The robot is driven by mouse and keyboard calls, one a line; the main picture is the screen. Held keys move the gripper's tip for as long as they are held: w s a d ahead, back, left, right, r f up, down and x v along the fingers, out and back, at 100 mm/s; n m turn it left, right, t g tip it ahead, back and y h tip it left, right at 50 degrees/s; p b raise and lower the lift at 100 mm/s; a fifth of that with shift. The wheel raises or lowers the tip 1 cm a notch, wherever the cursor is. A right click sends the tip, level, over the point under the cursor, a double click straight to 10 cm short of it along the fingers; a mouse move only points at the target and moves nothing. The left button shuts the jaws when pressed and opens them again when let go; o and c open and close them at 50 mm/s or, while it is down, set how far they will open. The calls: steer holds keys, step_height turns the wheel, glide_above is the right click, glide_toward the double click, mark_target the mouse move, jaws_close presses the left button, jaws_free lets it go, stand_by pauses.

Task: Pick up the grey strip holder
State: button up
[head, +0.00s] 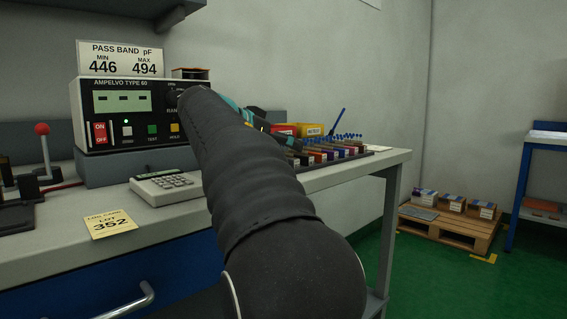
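My arm fills the middle of the head view and reaches away over the bench. Part of my gripper (287,135) shows past the arm, dark with some teal, close to a row of small coloured blocks (322,154). Its fingertips are too small and covered to tell whether they are open or hold anything. I cannot make out a grey strip holder for sure; part of the row is hidden behind my arm. A blue strip with small beads (335,135) stands out above the row.
The bench (140,243) carries a meter (122,115), a calculator (164,186), a yellow lot card (110,223) and a red-knobbed lever (43,148) at left. Red and yellow bins (309,130) stand behind the row. A pallet with boxes (450,225) lies on the green floor at right.

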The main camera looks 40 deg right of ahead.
steer(key=shift+d+f, duration=0.1)
steer(key=shift+d, duration=0.15)
steer(key=c, duration=1.3)
